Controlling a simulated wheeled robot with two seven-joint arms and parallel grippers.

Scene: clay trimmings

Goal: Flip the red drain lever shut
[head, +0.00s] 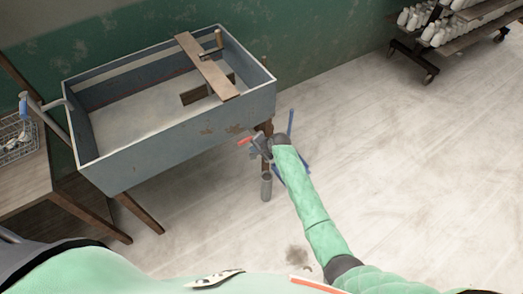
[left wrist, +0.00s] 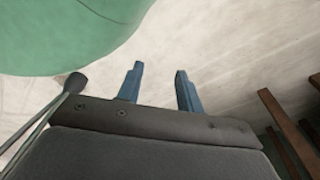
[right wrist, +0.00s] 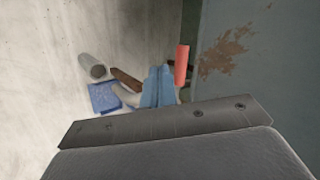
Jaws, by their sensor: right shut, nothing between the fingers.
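The red drain lever (head: 244,141) sticks out below the front right corner of the grey-blue trough (head: 180,130). It also shows in the right wrist view (right wrist: 181,65), upright in the picture, just right of my fingertips. My right gripper (head: 258,146) is beside the lever; in its wrist view its blue fingers (right wrist: 158,72) are together with nothing between them. I cannot tell whether they touch the lever. The drain body is mostly hidden behind the gripper. My left gripper (left wrist: 158,72) is open and empty over pale floor, away from the lever.
A brown board (head: 207,66) lies across the trough. A grey cylinder (head: 266,187) and a blue object (right wrist: 103,97) are below the right gripper. A wooden table (head: 28,180) with a wire basket stands at left. A bottle rack (head: 440,30) is far right. Floor at right is clear.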

